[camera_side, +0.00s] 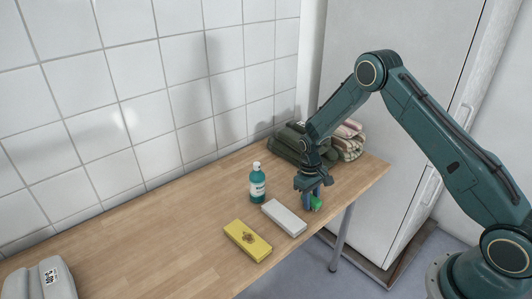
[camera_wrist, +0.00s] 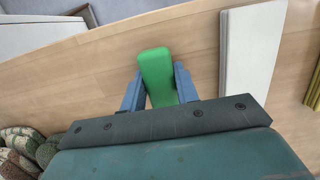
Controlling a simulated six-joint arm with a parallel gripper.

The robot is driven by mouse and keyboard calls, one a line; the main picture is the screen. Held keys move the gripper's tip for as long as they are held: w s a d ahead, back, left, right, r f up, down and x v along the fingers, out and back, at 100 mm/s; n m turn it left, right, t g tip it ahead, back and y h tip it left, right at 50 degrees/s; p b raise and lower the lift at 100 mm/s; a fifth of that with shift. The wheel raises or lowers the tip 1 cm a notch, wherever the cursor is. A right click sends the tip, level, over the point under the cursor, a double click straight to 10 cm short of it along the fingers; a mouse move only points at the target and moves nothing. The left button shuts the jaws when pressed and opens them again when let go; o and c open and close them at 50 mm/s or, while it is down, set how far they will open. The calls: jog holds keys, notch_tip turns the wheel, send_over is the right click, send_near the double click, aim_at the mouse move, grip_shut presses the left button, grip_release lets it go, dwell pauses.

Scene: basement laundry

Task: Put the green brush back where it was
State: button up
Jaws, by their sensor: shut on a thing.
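The green brush (camera_wrist: 156,75) is a small green block between the two blue fingers of my gripper (camera_wrist: 159,88) in the wrist view. My gripper is shut on it. In the side view, my gripper (camera_side: 313,195) points down near the right front edge of the wooden table, with the green brush (camera_side: 317,203) at its fingertips. I cannot tell whether the brush touches the table. Its underside is hidden.
A white box (camera_side: 284,218) lies just left of my gripper, with a yellow box (camera_side: 247,240) in front. A teal bottle (camera_side: 257,184) stands behind them. Folded towels (camera_side: 289,144) lie at the back right. A grey device (camera_side: 40,281) is at the far left. The table (camera_side: 160,228) is clear left of the boxes.

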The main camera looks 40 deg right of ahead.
jog(key=shift+f, duration=0.15)
jog(key=o, duration=0.9)
jog(key=r, duration=0.4)
jog(key=w+r, duration=0.1)
jog(key=r, duration=0.7)
jog(key=shift+w+r, duration=0.1)
jog(key=shift+w, duration=0.3)
